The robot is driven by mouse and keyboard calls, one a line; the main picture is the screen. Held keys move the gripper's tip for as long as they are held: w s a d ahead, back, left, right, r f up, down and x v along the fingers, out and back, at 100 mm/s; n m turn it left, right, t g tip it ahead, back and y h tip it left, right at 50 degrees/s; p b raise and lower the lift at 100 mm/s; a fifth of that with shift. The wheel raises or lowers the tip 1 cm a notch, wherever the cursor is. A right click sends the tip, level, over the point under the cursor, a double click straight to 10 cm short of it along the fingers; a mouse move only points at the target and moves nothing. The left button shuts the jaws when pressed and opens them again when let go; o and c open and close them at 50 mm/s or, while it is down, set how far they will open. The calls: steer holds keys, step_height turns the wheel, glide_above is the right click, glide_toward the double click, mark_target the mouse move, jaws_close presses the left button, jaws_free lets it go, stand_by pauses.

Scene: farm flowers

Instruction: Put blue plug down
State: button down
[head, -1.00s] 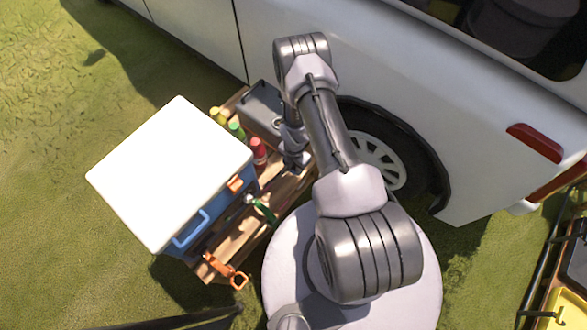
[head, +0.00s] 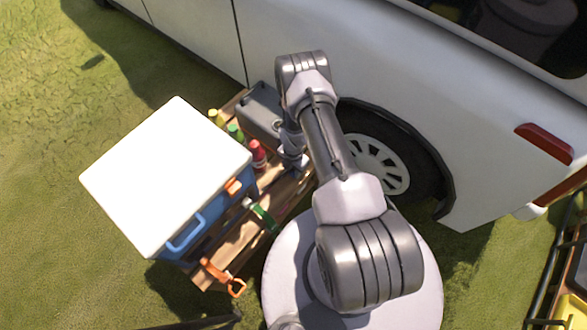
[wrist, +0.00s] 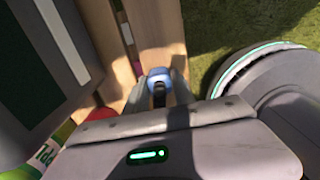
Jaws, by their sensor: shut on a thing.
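The blue plug (wrist: 159,75) shows in the wrist view as a small rounded blue piece with a dark part below it. My gripper (wrist: 160,92) is shut on it, with a finger on each side. The plug is over or against the pale wooden slats (wrist: 153,25); I cannot tell whether it touches them. In the head view my gripper (head: 292,160) is low over the wooden crate top (head: 285,190), beside the grey case. The plug is hidden there.
A blue cooler with a white lid (head: 165,175) fills the crate's left side. Yellow, green and red bottles (head: 257,152) and a grey case (head: 262,108) stand close to my gripper. An orange clamp (head: 222,275) lies at the front. A white van (head: 420,120) stands behind.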

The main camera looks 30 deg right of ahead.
steer(key=c, duration=1.1)
jaws_free()
steer(key=shift+o, duration=0.2)
steer(key=w+a+r+m+t+p, duration=0.15)
steer(key=r+m, duration=0.25)
steer(key=r, duration=1.1)
steer(key=w+a+r+m+p, duration=0.2)
steer(key=r+m, duration=0.1)
steer(key=r, duration=1.2)
steer(key=w+a+r+m+t+p, duration=0.15)
steer(key=r+m, duration=0.25)
steer(key=r, duration=1.1)
steer(key=s+a+r+m+t, duration=0.1)
steer(key=s+a+r+m, duration=0.2)
steer(key=s+r, duration=0.25)
steer(key=s+a+r+m+y, duration=0.1)
steer(key=s+a+r+m, duration=0.1)
steer(key=s+r+m, duration=0.3)
steer(key=s+a+r+m+t, duration=0.1)
steer(key=s+a+r+m, duration=0.15)
steer(key=r, duration=0.45)
steer(key=s+a+r+m, duration=0.1)
steer(key=s+a+m, duration=0.1)
steer(key=s, duration=0.2)
steer(key=s+a+r+m+y, duration=0.1)
steer(key=s+r+m, duration=0.1)
steer(key=s, duration=0.3)
steer(key=shift+s+a+m+t, duration=0.2)
steer(key=shift+a+m+t, duration=0.2)
steer(key=shift+m, duration=0.05)
